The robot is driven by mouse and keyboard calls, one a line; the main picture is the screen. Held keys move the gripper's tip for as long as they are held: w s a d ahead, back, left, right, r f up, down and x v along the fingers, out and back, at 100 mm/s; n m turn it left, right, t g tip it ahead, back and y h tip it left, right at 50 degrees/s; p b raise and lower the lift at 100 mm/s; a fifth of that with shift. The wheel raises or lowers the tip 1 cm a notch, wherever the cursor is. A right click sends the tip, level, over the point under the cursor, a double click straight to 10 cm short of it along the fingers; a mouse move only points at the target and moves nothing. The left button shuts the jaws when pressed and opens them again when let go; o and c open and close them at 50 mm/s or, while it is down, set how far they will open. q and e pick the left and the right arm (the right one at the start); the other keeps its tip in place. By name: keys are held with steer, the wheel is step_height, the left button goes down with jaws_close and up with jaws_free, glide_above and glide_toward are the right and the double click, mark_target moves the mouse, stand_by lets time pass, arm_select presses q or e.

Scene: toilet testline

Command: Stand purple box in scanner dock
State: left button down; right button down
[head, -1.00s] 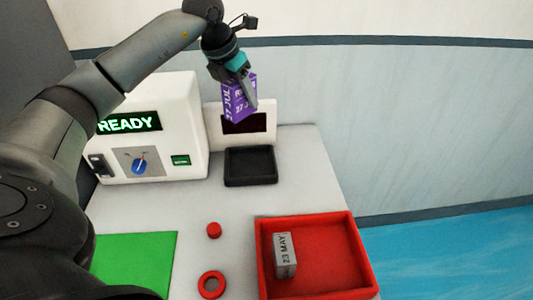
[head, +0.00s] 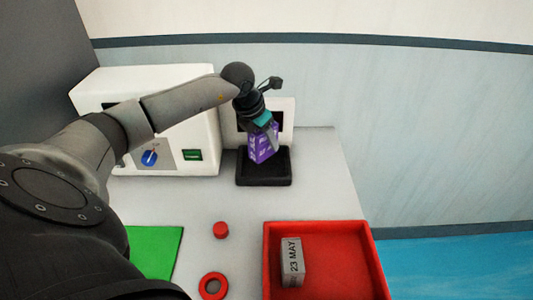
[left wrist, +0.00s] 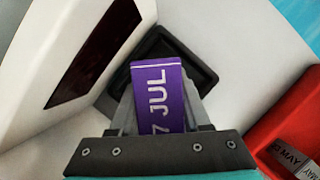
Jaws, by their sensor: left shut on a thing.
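The purple box (head: 262,147) is held in my left gripper (head: 265,135), whose fingers are shut on it. In the head view it hangs over the black scanner dock (head: 265,181), a shallow square tray in front of a white panel with a dark screen. In the left wrist view the box (left wrist: 159,95) shows white "JUL" lettering between the fingers, with the dock (left wrist: 200,75) behind it. The box hides part of the dock. I cannot tell whether it touches the dock floor. My right gripper is not in view.
A white machine (head: 190,100) with a blue knob and green button stands to the left. A red tray (head: 340,245) at the front right holds a grey "23 MAY" box (head: 291,258). A red cap (head: 221,230), a red ring (head: 213,286) and a green mat (head: 155,250) lie in front.

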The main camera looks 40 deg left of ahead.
mark_target(266, 152)
arm_select(q)
steer(key=shift+f, duration=0.3)
step_height(266, 152, down, 4)
steer(key=shift+r+b, duration=0.1)
steer(key=shift+b, duration=0.35)
steer(key=c, duration=0.8)
jaws_free()
steer(key=shift+c, duration=0.2)
steer(key=o, duration=0.5)
